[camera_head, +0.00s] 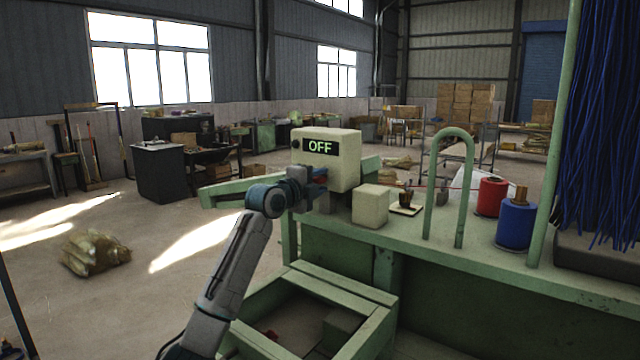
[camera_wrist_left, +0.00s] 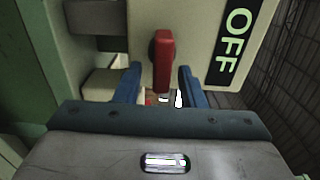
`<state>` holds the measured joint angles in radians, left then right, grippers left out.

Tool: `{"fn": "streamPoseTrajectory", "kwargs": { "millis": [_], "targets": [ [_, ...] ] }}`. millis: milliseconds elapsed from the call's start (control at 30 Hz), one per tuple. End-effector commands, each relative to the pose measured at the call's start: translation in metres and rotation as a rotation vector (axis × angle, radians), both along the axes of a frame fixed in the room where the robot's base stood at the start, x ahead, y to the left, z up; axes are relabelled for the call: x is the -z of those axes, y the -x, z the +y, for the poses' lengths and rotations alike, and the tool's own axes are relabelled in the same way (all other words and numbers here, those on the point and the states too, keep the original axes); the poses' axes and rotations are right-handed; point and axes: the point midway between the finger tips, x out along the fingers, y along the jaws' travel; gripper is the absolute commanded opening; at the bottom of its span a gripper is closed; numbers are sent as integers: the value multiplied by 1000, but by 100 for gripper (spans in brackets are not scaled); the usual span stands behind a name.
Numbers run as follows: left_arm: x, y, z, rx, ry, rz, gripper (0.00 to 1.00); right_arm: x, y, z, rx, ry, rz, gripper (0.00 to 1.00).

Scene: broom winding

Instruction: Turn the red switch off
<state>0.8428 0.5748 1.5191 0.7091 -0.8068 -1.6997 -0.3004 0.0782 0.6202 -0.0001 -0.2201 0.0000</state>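The red switch (camera_wrist_left: 163,62) is a lever on the face of a cream control box (camera_head: 343,157). In the wrist view it points along the line of my fingers. The box's display (camera_head: 320,147) reads OFF. My left gripper (camera_head: 318,183) is at the front of the box, below the display. In the wrist view its two blue fingers are spread, one on each side of the red lever, with a gap on both sides. In the head view the gripper hides most of the switch. My right gripper is not in view.
The box stands at the left end of a green machine bench (camera_head: 480,262). A smaller cream block (camera_head: 370,205), a green hoop (camera_head: 431,190), a red spool (camera_head: 490,196) and a blue spool (camera_head: 515,224) are to its right. Green frame beams (camera_head: 343,284) lie below.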

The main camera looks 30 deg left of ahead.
Motion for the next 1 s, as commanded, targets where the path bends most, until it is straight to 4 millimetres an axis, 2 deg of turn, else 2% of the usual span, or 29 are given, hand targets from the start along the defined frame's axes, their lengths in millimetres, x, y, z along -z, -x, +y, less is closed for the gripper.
{"fn": "streamPoseTrajectory", "kwargs": {
  "millis": [167, 300, 500, 700, 1000],
  "targets": [
    [5, 28, 3, -2, -7, -1, 36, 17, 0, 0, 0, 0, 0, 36],
    [6, 57, 7, -3, -8, 0, 36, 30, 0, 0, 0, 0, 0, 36],
    [5, 87, 10, -4, -4, 2, 36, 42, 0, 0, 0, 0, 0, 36],
    [3, 101, 10, -1, -1, 2, 36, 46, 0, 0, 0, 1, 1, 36],
    [2, 103, 10, -1, 1, 2, 36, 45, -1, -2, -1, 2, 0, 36]
  ]
}}
